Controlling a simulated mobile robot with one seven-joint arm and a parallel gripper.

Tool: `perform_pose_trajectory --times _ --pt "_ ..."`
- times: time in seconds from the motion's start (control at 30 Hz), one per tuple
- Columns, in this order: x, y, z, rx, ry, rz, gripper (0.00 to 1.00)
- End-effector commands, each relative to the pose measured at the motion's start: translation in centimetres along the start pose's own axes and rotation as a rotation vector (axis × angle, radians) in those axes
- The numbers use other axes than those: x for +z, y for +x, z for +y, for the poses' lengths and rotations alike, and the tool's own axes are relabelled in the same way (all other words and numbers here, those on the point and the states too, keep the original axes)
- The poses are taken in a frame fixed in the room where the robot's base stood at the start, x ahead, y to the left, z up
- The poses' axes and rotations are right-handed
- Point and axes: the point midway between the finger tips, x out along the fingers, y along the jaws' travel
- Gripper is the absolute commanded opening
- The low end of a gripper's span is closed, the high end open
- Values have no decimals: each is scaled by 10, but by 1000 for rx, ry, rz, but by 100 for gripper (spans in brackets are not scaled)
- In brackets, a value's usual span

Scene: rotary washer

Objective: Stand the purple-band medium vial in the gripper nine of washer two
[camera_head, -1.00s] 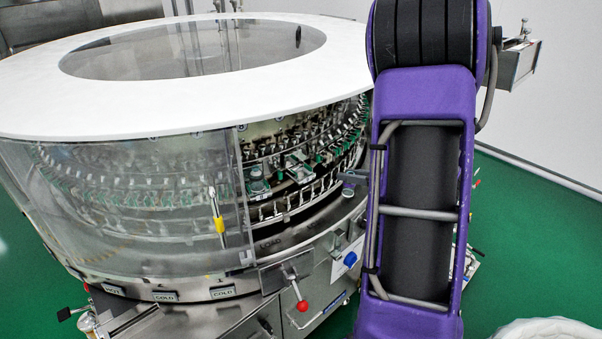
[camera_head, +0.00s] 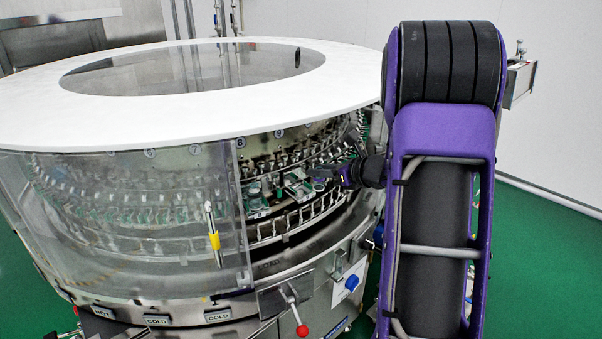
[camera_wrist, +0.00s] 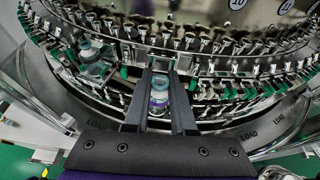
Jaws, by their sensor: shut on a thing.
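My gripper (camera_wrist: 160,82) is shut on a clear vial (camera_wrist: 160,97) with a purple band, seen end-on between the two dark fingers in the wrist view. In the head view my gripper (camera_head: 332,177) points left into the open front of the washer (camera_head: 268,222), before its ring of small metal grippers. The held vial shows only as a small round end (camera_head: 318,185) there. In the wrist view the ring of washer grippers (camera_wrist: 190,65) with green pieces lies just beyond the fingertips. I cannot tell whether the vial touches any of them.
Another clear vial (camera_wrist: 92,50) sits in the ring to the left in the wrist view. A clear curved guard (camera_head: 125,225) closes the washer's left side. A white ring cover (camera_head: 180,125) lies above the opening. A red-knobbed lever (camera_head: 297,315) stands out below.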

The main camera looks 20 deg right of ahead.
Motion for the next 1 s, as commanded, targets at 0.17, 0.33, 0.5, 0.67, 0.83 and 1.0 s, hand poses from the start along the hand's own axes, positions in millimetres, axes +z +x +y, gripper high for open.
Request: perform_pose_trajectory --times 0.17,0.33,0.5,0.67,0.83,1.0 --pt "15 37 1 2 1 0 0" --pt "20 50 0 0 0 1 0" --pt "26 64 0 1 1 0 0" --pt "-2 74 0 0 6 2 0" --pt "-7 77 0 -1 1 -1 0" --pt "-8 77 0 -1 0 0 0"
